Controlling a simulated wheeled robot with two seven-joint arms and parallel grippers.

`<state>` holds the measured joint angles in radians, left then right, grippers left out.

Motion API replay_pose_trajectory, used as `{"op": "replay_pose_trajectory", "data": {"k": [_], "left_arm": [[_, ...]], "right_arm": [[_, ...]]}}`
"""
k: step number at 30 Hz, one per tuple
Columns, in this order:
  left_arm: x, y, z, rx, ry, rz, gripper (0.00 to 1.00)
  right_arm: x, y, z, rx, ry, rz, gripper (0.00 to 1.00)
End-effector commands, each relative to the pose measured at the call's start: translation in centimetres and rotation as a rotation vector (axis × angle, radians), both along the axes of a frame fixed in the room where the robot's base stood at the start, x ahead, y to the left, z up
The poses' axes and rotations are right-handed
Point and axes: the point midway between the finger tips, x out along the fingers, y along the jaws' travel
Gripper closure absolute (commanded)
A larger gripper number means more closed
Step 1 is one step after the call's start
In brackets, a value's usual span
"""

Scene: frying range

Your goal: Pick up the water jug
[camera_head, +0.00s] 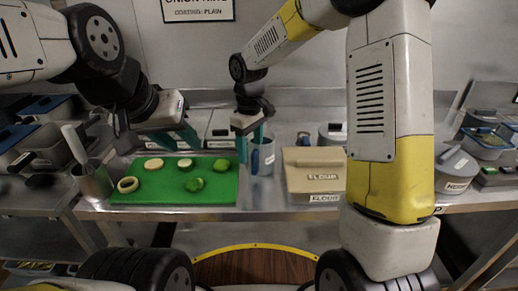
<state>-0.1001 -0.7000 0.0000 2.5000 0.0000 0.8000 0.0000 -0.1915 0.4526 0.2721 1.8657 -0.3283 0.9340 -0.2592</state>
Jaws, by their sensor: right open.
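The water jug (267,158), a bluish see-through vessel, stands upright on the steel counter between the green board and the flour bin. My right gripper (251,150) points down at it with its teal fingers apart. One finger is at the jug's left side and the other overlaps its upper part. I cannot tell whether they touch it. My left gripper (172,140) is over the back of the green board, left of the jug, with its teal fingers apart and nothing visible between them.
The green cutting board (225,195) holds pale slices, a ring and green pieces. A flour bin (315,180) stands close to the jug's right. A metal pot with a utensil (94,184) is left of the board. Lidded containers line the back. The counter's front edge is near.

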Motion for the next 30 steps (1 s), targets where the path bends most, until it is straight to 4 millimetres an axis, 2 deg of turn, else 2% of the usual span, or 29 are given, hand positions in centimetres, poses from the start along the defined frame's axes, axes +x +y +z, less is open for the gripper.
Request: {"op": "replay_pose_trajectory", "data": {"k": [9,13,19,27,28,30], "left_arm": [[0.0,0.0,0.0,0.0,0.0,0.0,0.64],[0.0,0.0,0.0,0.0,0.0,0.0,0.64],[0.0,0.0,0.0,0.0,0.0,0.0,0.64],[0.0,0.0,0.0,0.0,0.0,0.0,0.64],[0.0,0.0,0.0,0.0,0.0,0.0,0.64],[0.0,0.0,0.0,0.0,0.0,0.0,0.64]], "right_arm": [[-0.1,-0.3,-4.5,-0.002,0.003,-0.001,0.43],[-0.1,-0.3,-5.2,0.0,0.0,-0.002,0.43],[-0.1,-0.3,-5.2,0.0,0.0,-0.002,0.43],[-0.1,-0.3,-5.2,0.0,0.0,-0.002,0.96],[-0.1,-0.3,-5.2,0.0,0.0,-0.002,1.0],[-0.1,-0.3,-5.2,-0.001,-0.001,-0.002,1.0]]}}
